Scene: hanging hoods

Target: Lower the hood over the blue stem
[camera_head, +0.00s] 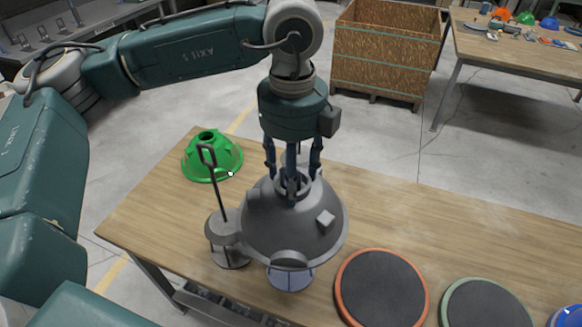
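A grey dome-shaped hood (320,239) with small blocks on its side hangs from my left gripper (292,188). The blue fingers are at the collar on its top and appear closed on it. A translucent blue round base (290,279) shows on the table just below the hood's front edge. Any stem rising from it is hidden by the hood, so I cannot tell how they line up. A grey stand (224,228) with a tall looped handle is close against the hood's left side; I cannot tell whether they touch. My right gripper is not in view.
A green hood (222,163) sits at the table's back left. Round dark pads with orange (381,289), green (487,306) and blue (567,317) rims lie at the front right. The wooden table (450,223) is bare behind them. A crate (385,52) stands on the floor beyond.

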